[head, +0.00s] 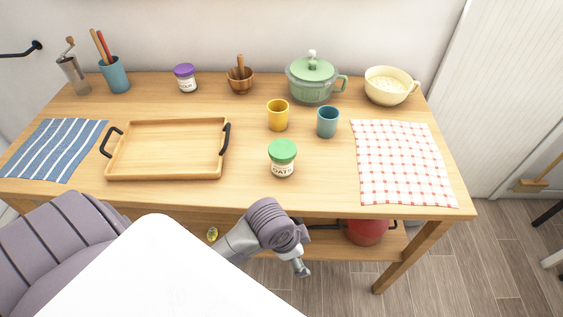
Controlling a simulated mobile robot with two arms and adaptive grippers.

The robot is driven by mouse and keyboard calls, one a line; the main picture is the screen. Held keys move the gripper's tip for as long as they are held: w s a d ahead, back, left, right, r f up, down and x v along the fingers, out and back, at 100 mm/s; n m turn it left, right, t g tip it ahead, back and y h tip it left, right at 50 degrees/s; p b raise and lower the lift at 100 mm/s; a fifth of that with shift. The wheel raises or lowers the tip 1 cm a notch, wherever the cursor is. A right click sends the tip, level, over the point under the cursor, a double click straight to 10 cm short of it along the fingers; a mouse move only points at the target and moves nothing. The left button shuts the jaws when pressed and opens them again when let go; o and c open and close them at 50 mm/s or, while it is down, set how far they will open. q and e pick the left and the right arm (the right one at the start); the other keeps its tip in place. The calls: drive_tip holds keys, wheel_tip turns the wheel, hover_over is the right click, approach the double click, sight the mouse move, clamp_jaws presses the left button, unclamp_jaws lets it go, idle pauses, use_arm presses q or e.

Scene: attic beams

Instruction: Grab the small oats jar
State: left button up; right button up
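The small oats jar (282,160) stands upright on the wooden table, near the front edge and right of the tray. It has a green lid and a white label reading OATS. My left gripper (301,269) is in front of the table and below its top, apart from the jar. It points downward, and its fingers are too small to tell open from shut. I see nothing held in it. My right gripper is not in view.
A wooden tray (168,174) is left of the jar. Yellow (278,116) and blue (327,122) cups stand behind it. A checked cloth (405,165) lies right. A purple-lidded jar (187,80), mortar (240,82), green pot (312,82) and cream bowl (388,88) line the back.

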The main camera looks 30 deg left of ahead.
use_arm(q)
drive_tip(key=w+d+r+m, duration=0.1)
drive_tip(key=w+r+m, duration=0.2)
drive_tip(key=r+m, duration=0.15)
wheel_tip(320, 180, up, 16)
drive_tip(key=m+g+y, duration=0.2)
drive_tip(key=m+g, duration=0.1)
drive_tip(key=m, duration=0.9)
hover_over(283, 150)
drive_tip(key=shift+f+n, duration=0.1)
drive_tip(key=shift+n, duration=0.15)
drive_tip(key=shift+a, duration=0.1)
wheel_tip(283, 150, down, 8)
drive_tip(key=shift+r+p, duration=0.2)
drive_tip(key=shift+p, duration=0.3)
drive_tip(key=shift+f+p, duration=0.3)
drive_tip(key=shift+f, duration=0.3)
wheel_tip(283, 150, down, 4)
drive_tip(key=shift+w+f+p, duration=0.15)
drive_tip(key=shift+f+p, duration=0.05)
drive_tip(key=shift+p, duration=0.3)
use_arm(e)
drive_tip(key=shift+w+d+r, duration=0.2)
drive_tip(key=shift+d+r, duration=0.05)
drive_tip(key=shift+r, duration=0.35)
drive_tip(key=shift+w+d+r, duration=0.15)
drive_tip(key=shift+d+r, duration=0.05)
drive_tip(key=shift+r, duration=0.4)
